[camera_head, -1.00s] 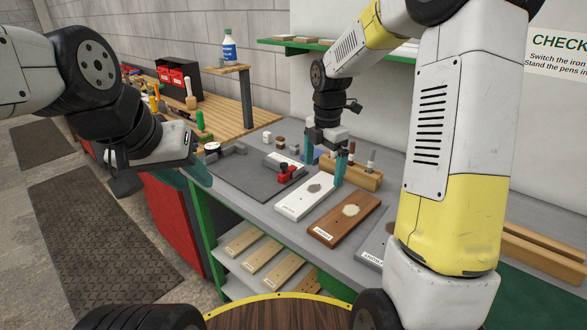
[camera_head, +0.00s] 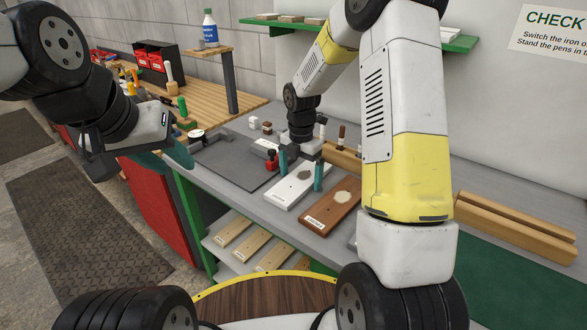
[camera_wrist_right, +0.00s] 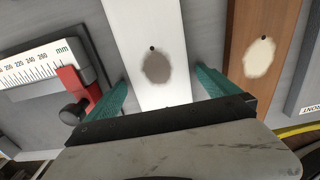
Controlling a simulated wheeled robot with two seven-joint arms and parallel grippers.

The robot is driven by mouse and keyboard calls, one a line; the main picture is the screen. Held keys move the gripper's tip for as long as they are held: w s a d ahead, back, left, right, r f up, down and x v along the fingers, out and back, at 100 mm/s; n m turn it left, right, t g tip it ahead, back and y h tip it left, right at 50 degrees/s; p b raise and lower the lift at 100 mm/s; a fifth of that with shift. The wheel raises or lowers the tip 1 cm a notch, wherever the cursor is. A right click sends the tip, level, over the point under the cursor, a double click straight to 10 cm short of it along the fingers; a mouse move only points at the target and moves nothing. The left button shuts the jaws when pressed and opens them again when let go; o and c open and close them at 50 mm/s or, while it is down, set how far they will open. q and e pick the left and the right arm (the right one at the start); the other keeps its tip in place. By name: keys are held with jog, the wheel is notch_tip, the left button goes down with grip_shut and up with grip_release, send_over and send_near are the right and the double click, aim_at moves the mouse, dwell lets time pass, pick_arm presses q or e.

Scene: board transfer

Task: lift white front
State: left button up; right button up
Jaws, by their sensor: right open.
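The white board (camera_head: 285,195) lies flat on the grey bench, a label on its near end and a dark grey oval patch towards its far part. My right gripper (camera_head: 301,169) is open over that far part, one teal finger on each side of the board. In the right wrist view the white board (camera_wrist_right: 146,22) runs between the spread fingers of the gripper (camera_wrist_right: 160,88), with visible gaps. How high the fingertips are is hard to judge. My left gripper (camera_head: 165,160) hangs at the left by the bench edge, its jaw opening unclear.
A brown board (camera_head: 325,218) with a pale patch lies just right of the white one. A measuring fixture with a red clamp (camera_wrist_right: 75,88) stands close on the left. A wooden pen block (camera_head: 345,160) is behind. Several boards lie on the shelf below.

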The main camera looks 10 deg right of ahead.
jog(key=c, duration=1.6)
jog(key=shift+c, duration=0.4)
jog(key=shift+r, duration=0.2)
